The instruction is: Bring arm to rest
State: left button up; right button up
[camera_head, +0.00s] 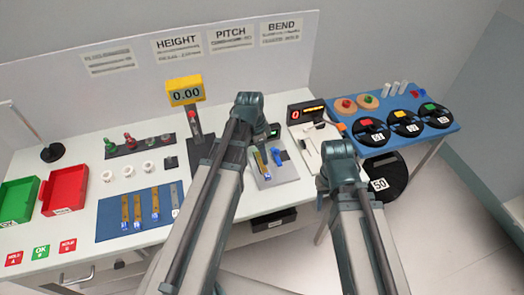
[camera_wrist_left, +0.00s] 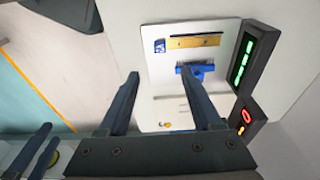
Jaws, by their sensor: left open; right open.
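In the left wrist view my left gripper (camera_wrist_left: 165,85) is open and empty, with its two fingers apart. It hangs above a pale plate (camera_wrist_left: 222,70) that holds a brass-coloured strip (camera_wrist_left: 195,41) and a blue clamp (camera_wrist_left: 196,70). In the head view my left arm rises over the table and its own links hide the left gripper. My right arm stands further right, bent, and hides its gripper there too. Two parallel dark bars at the lower left of the left wrist view look like the fingers of my right gripper (camera_wrist_left: 36,145), apart, with nothing clearly held.
A blue board (camera_head: 148,231) with several strips, a red tray (camera_head: 66,190) and a green tray (camera_head: 17,202) lie at left. A yellow height gauge (camera_head: 186,91) stands behind my left arm. A blue side table (camera_head: 394,129) at right holds several black reels.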

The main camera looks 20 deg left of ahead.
dwell(0.4)
pick_arm(q)
jog(key=s+d+n+g+y, duration=0.1)
jog(key=s+d+n+y, duration=0.1)
jog(key=s+d+n, duration=0.5)
jog(key=s+d+f, duration=0.1)
jog(key=s+d, duration=0.4)
jog(key=s, duration=0.1)
jog(key=shift+y+b, duration=0.3)
jog(key=shift+b, duration=0.1)
